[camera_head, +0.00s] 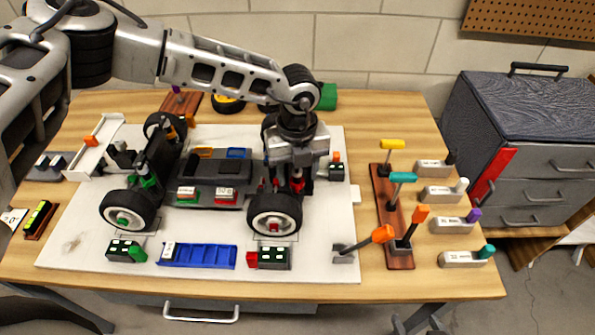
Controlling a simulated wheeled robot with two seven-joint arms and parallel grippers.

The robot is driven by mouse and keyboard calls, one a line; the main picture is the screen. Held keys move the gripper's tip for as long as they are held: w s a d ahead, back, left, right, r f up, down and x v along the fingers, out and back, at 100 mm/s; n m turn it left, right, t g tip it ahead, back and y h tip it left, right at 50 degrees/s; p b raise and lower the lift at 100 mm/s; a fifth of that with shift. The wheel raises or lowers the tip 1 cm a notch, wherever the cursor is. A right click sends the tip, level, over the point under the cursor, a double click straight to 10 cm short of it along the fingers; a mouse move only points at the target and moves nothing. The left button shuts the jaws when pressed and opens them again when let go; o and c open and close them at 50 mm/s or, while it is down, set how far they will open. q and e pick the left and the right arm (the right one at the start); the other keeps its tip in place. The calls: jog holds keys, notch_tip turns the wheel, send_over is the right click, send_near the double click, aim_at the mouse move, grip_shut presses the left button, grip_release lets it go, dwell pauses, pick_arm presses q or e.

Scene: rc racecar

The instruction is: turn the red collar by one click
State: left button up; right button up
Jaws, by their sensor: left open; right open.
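The RC car chassis (215,170) lies on a white board with its wheels on. My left gripper (291,184) reaches down from above at the car's right end, just behind the near right wheel (274,213). Its fingers are open around or beside a small red part (297,186), which looks like the red collar. The gripper hides much of this part, and I cannot tell whether the fingers touch it. Green parts (148,182) show at the car's left end. My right gripper (417,322) appears open and empty at the bottom edge, below the table front.
The white board (80,245) covers much of the table. A blue tray (198,256) lies in front of the car. A wooden rack (395,225) of coloured-handled tools and several labelled grey blocks (440,192) stand at the right. A drawer cabinet (520,150) is beyond.

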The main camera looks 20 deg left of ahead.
pick_arm(q)
jog(key=shift+f, duration=0.6)
pick_arm(e)
jog(key=shift+w+r, duration=0.1)
jog(key=shift+w, duration=0.05)
